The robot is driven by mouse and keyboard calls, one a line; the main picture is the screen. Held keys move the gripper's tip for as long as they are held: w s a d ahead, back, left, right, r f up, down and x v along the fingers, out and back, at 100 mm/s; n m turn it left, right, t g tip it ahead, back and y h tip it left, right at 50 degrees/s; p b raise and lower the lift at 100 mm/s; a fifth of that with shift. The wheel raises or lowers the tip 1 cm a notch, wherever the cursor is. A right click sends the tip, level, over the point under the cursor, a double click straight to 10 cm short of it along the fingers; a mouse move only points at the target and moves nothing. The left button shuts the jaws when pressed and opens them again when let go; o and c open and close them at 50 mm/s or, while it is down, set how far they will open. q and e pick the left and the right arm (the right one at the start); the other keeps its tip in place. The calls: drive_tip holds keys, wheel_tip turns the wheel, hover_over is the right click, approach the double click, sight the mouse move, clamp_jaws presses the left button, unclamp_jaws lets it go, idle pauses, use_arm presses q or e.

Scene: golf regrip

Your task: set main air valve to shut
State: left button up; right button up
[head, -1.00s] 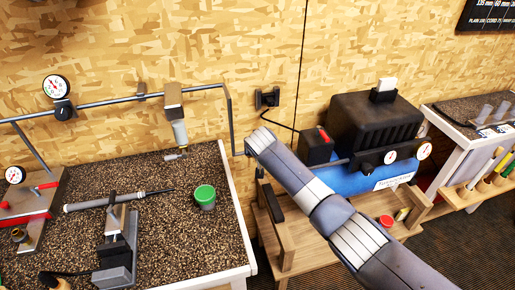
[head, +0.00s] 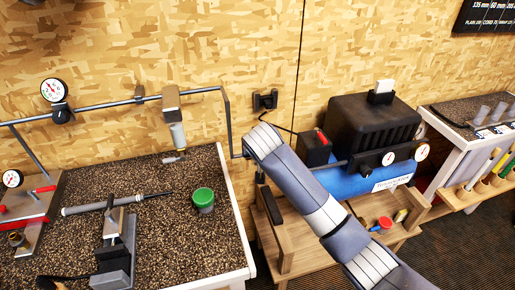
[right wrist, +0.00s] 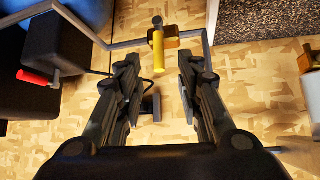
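A yellow lever (right wrist: 158,52) on a brass-coloured valve body (right wrist: 168,40) sits on the grey air pipe in the right wrist view; I take it for the main air valve. The lever lies crosswise to the pipe there. My right gripper (right wrist: 160,66) is open, with one finger on each side of the lever's free end. I cannot tell whether either finger touches it. In the head view my right forearm hides the valve and the right gripper. My left gripper is in neither current view.
The bench (head: 240,220) at left holds a clamped shaft, a green-lidded pot (head: 203,198) and a gauge stand. A black compressor (head: 372,122) on a blue tank (head: 350,182) stands behind my right arm. The grey pipe (head: 110,103) runs along the wooden wall.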

drive_tip(key=shift+v, duration=1)
drive_tip(key=shift+f, duration=0.15)
drive_tip(key=s+d+f+g+b, duration=0.1)
drive_tip(key=s+d+f, duration=0.2)
drive_tip(key=f, duration=0.8)
drive_tip(key=s+d+f+g+b, duration=0.1)
drive_tip(key=s+d+f, duration=0.2)
drive_tip(key=f, duration=0.8)
drive_tip(key=s+d+f+g+b, duration=0.1)
drive_tip(key=s+d+f, duration=0.2)
drive_tip(key=f, duration=0.9)
drive_tip(key=s+d+f+g, duration=0.1)
drive_tip(key=s+d+f, duration=0.2)
drive_tip(key=s+f, duration=0.55)
drive_tip(key=s+d+f+g, duration=0.1)
drive_tip(key=s+d+f, duration=0.3)
drive_tip(key=s+f, duration=0.45)
drive_tip(key=s+d+f+g+b, duration=0.1)
drive_tip(key=s+d+f, duration=0.2)
drive_tip(key=s, duration=0.8)
drive_tip(key=s+d+f+g, duration=0.1)
drive_tip(key=s+d+f, duration=0.2)
drive_tip(key=s+f, duration=0.3)
drive_tip(key=s+d+f+n+g+h+b, duration=0.1)
drive_tip(key=s+d+f, duration=0.2)
drive_tip(key=s, duration=1.2)
drive_tip(key=shift+s+d+f+b, duration=0.3)
drive_tip(key=shift+f, duration=0.5)
